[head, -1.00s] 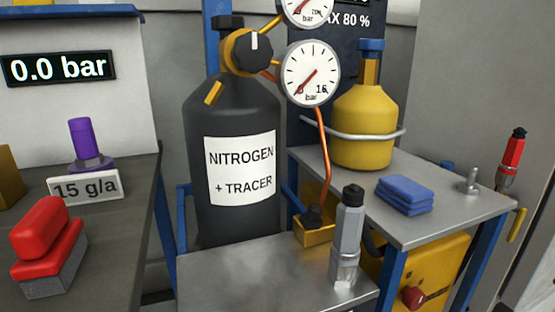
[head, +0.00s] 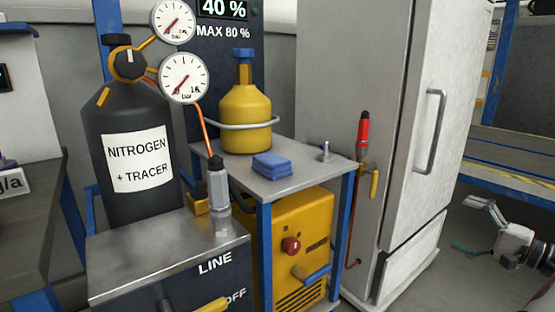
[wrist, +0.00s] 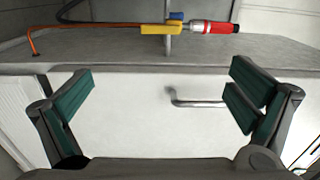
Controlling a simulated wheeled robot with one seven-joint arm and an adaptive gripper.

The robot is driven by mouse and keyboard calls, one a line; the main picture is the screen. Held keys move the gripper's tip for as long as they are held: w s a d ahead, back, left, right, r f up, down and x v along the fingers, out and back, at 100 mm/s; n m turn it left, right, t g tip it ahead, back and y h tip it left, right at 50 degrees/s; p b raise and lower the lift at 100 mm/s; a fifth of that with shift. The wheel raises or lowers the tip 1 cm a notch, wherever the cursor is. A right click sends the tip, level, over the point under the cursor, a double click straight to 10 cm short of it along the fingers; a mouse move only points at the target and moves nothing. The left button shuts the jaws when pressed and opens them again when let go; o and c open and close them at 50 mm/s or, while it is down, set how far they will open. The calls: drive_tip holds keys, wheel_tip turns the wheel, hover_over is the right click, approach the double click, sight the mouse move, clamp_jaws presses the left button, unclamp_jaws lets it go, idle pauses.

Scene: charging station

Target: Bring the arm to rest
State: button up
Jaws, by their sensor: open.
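My gripper (head: 467,225) shows at the right edge of the head view, in front of the blue-framed shelf and to the right of the white cabinet. In the wrist view my gripper (wrist: 162,92) has its two green-padded fingers wide apart with nothing between them. Beyond the fingers is the white cabinet (wrist: 140,120) with its bar handle (wrist: 195,102). Most of my arm is out of view.
The tall white cabinet (head: 400,120) has a red-capped valve (head: 363,135) on its side. Left of it stand a yellow cylinder (head: 246,105) on a steel table (head: 290,185), a yellow machine (head: 300,225) and a black nitrogen cylinder (head: 110,115). Floor shows at the lower right.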

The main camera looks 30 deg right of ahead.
drive_tip(key=w+a+r+n+g+y, duration=0.2)
drive_tip(key=w+a+r+g+y, duration=0.1)
drive_tip(key=w+a, duration=0.4)
drive_tip(key=w+a+r+n+g+y, duration=0.25)
drive_tip(key=w+a, duration=0.25)
drive_tip(key=a, duration=0.4)
drive_tip(key=w+a+r+n+g+y, duration=0.15)
drive_tip(key=a+g, duration=0.25)
drive_tip(key=a, duration=0.6)
drive_tip(key=a+r+n+g+y, duration=0.1)
drive_tip(key=a+r+n+g, duration=0.15)
drive_tip(key=a, duration=0.75)
drive_tip(key=s+a+n+g+h, duration=0.35)
drive_tip(key=s+a+g, duration=0.35)
drive_tip(key=a, duration=0.6)
drive_tip(key=s+a+f+n+t+h, duration=0.1)
drive_tip(key=s+a+n+h, duration=0.15)
drive_tip(key=s, duration=0.45)
drive_tip(key=s+a+f+n+h, duration=0.1)
drive_tip(key=s+n+h, duration=0.15)
drive_tip(key=s, duration=0.45)
wheel_tip(320, 180, up, 39)
drive_tip(key=t+h+p, duration=0.1)
drive_tip(key=t+p, duration=0.3)
drive_tip(key=p, duration=3.3)
drive_tip(key=shift+s+d+f, duration=0.2)
drive_tip(key=shift+s+d, duration=0.05)
drive_tip(key=shift+d, duration=0.1)
